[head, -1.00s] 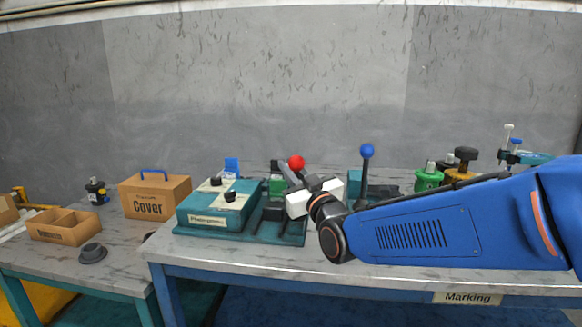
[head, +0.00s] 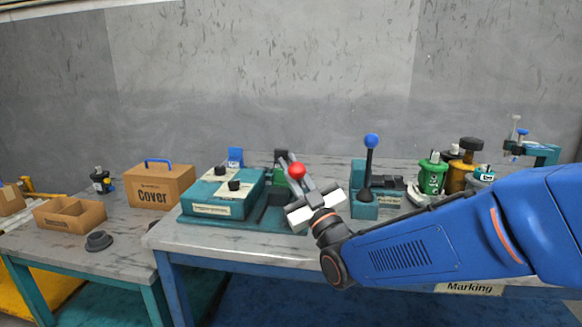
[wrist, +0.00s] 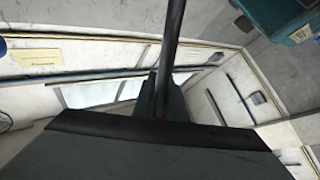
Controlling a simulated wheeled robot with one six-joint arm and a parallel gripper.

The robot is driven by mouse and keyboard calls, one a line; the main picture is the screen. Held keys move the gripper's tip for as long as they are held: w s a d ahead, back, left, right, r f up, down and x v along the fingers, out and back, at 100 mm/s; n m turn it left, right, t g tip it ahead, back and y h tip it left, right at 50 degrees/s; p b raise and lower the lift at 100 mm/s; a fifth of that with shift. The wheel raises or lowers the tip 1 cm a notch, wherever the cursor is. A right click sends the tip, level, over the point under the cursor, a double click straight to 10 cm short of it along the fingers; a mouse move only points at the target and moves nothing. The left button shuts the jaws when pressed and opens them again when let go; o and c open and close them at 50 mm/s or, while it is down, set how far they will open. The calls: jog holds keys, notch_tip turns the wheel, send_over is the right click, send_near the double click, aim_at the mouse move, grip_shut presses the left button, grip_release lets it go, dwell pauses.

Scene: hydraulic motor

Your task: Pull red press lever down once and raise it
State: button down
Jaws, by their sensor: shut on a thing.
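The red knob (head: 297,171) of the press lever shows in the head view, at the fingers of my gripper (head: 294,180). In the wrist view a dark lever rod (wrist: 172,45) runs up between my gripper's fingers (wrist: 163,108), which are shut on it. The press (head: 280,185) stands behind my gripper on its teal base (head: 225,222). My gripper's white body and the fingers hide much of the press and the lower lever.
A blue-knobbed lever (head: 371,141) stands upright to the right. Green (head: 432,180) and orange (head: 463,178) parts are further right. A Cover box (head: 160,186) sits on the left table.

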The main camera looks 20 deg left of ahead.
jog(key=c, duration=1.8)
grip_release()
jog(key=s+d+f, duration=0.1)
jog(key=s+d, duration=0.8)
jog(key=d, duration=0.2)
jog(key=shift+d+f, duration=0.25)
jog(key=shift+d, duration=0.15)
jog(key=shift+w, duration=0.1)
